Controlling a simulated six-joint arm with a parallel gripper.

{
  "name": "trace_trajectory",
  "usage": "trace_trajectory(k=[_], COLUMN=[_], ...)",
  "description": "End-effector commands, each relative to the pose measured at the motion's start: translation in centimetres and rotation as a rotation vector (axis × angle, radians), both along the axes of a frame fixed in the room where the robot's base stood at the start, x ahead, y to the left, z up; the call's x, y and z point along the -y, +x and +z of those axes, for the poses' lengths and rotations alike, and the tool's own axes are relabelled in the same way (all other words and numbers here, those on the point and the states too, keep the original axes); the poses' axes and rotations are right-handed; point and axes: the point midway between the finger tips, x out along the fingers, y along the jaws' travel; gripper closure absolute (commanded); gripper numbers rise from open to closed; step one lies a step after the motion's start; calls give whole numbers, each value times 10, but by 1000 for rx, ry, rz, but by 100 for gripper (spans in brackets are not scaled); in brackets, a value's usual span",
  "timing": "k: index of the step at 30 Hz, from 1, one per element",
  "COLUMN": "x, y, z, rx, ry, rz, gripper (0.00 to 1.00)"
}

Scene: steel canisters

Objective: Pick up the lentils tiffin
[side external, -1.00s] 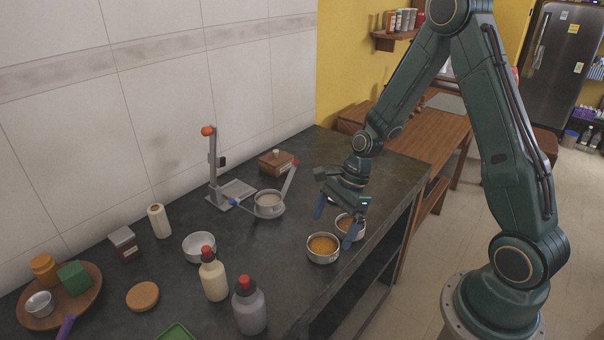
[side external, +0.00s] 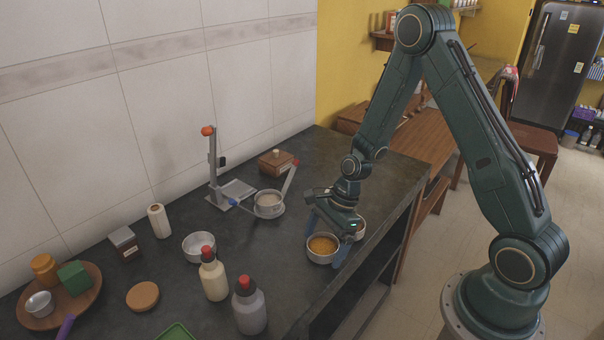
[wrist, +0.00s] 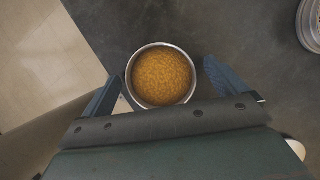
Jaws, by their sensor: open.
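A round steel tiffin (side external: 322,259) with yellow-orange lentil-like food stands upright near the counter's front edge. In the wrist view the tiffin (wrist: 161,75) is at upper middle, its grainy filling facing up. My gripper (side external: 325,239) is open and low over it, one finger on each side. In the wrist view the fingers of my gripper (wrist: 163,70) flank the tiffin, with a gap on both sides. A second steel tiffin (side external: 360,228) stands just behind and is partly hidden by my gripper.
An empty bowl (side external: 199,247), a cream bottle (side external: 213,275) and a grey bottle (side external: 249,305) stand to the left. A wooden box (side external: 276,162) is at the back. The dark counter (side external: 290,285) is clear in front.

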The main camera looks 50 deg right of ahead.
Motion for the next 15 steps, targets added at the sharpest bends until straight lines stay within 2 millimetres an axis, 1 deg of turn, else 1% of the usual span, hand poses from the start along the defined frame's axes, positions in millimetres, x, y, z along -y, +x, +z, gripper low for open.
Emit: trace_trajectory(k=[4, 15], x=[-3, -3], y=[1, 1], z=[-6, -6], rx=[0, 1], ry=[0, 0], rz=[1, 0], gripper=[3, 3])
